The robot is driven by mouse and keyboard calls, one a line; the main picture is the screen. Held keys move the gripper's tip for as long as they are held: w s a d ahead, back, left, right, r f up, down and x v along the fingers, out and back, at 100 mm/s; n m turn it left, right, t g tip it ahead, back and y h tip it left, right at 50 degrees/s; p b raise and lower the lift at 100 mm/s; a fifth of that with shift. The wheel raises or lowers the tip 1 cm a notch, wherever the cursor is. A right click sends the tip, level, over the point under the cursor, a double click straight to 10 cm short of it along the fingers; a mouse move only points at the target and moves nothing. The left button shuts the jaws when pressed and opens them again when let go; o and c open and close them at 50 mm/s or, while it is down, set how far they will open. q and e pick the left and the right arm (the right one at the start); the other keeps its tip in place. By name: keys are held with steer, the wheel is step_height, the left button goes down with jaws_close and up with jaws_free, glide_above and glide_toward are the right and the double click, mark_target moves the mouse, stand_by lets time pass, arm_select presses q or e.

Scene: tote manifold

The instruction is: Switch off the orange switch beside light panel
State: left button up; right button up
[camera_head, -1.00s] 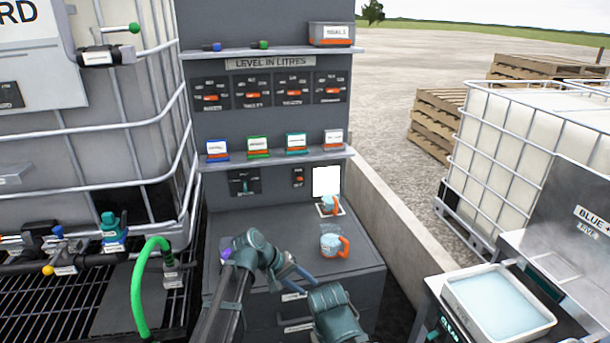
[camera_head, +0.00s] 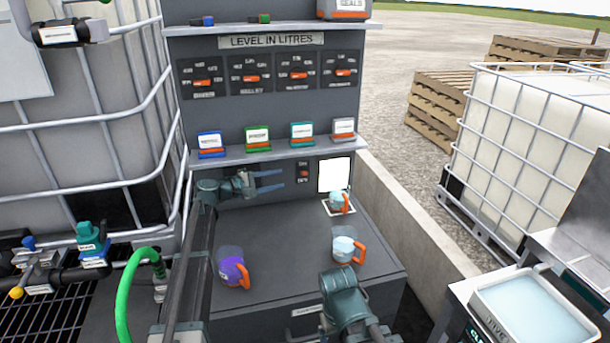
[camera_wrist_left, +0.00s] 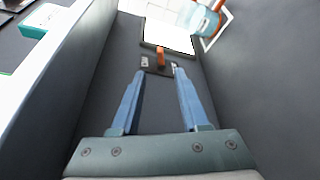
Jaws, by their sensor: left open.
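The orange switch (camera_head: 304,173) sits on a small dark plate on the grey back panel, just left of the bright white light panel (camera_head: 334,174). In the left wrist view the orange switch (camera_wrist_left: 160,56) stands up between and beyond the two blue fingertips, below the lit panel (camera_wrist_left: 168,37). My left gripper (camera_head: 284,181) is open and empty, its fingers pointing right toward the switch. In the left wrist view the left gripper (camera_wrist_left: 158,72) has its fingers apart, and whether they touch the switch plate is unclear. My right gripper cannot be seen; only part of that arm shows at the bottom.
A shelf (camera_head: 275,155) with several label cards runs just above the left gripper. A cup with light-blue contents (camera_head: 344,249), a cup with purple contents (camera_head: 232,270) and a third cup (camera_head: 337,203) on a white-framed square stand on the counter. The counter's middle (camera_head: 285,230) is clear.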

mark_target(302, 174)
arm_select(q)
steer(key=b+x, duration=0.1)
steer(key=x, duration=1.1)
steer(key=shift+s+b, duration=0.1)
steer(key=shift+b, duration=0.25)
jaws_close()
